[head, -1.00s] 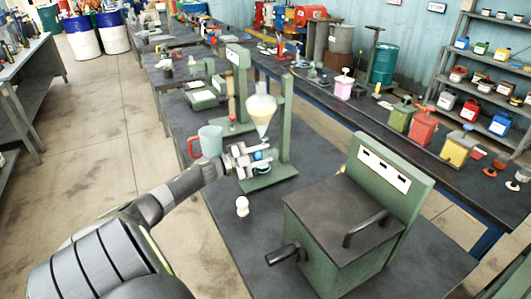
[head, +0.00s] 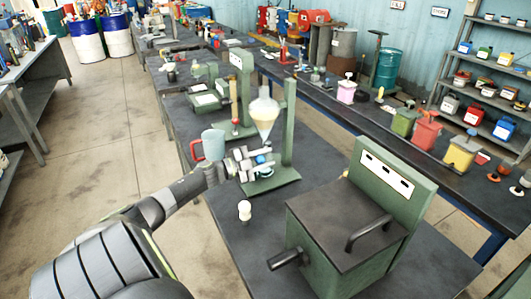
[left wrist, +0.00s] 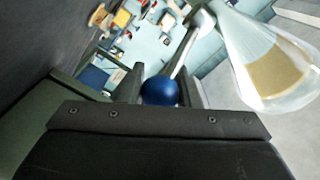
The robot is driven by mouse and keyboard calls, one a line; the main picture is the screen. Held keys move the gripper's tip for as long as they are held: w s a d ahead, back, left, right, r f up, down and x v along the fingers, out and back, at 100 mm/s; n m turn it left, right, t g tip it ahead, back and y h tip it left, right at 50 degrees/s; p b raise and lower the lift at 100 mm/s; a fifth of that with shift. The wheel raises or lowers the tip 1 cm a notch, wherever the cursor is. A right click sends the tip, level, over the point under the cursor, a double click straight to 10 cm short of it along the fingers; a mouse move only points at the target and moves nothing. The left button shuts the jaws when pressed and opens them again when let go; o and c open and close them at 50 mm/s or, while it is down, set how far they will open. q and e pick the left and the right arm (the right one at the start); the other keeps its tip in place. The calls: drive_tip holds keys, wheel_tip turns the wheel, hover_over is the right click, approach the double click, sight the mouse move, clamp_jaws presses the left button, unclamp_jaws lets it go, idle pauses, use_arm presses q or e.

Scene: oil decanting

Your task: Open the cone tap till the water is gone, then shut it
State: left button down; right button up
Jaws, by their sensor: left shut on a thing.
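A clear glass cone (head: 264,108) hangs on a green stand (head: 288,125). A pale yellow layer lies inside it, lower than its rim. The cone also shows in the left wrist view (left wrist: 272,62), with a tan band between paler parts. My left gripper (head: 252,163) is below the cone and is shut on the blue tap knob (left wrist: 160,91), which shows between the fingers in the left wrist view. The gripper partly hides the tap and what is under the cone. My right gripper is not in view.
A grey-blue jug (head: 213,146) with a red handle stands left of the gripper. A small white-topped object (head: 244,210) stands in front. A large green box (head: 350,225) with a handle fills the right front. Bare bench top lies around the white-topped object.

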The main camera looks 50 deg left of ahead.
use_arm(q)
drive_tip(key=c, duration=1.4)
unclamp_jaws()
drive_tip(key=shift+s+a+f, duration=0.15)
drive_tip(key=shift+f, duration=0.05)
drive_tip(key=shift+c, duration=0.2)
drive_tip(key=o, duration=0.4)
drive_tip(key=shift+s+a+r, duration=0.1)
drive_tip(key=shift+s+r, duration=0.05)
drive_tip(key=shift+s, duration=0.05)
drive_tip(key=shift+w, duration=0.1)
drive_tip(key=shift+s, duration=0.4)
drive_tip(key=b+v, duration=0.1)
drive_tip(key=v, duration=1.5)
drive_tip(key=shift+s+a, duration=0.25)
drive_tip(key=shift+s, duration=0.1)
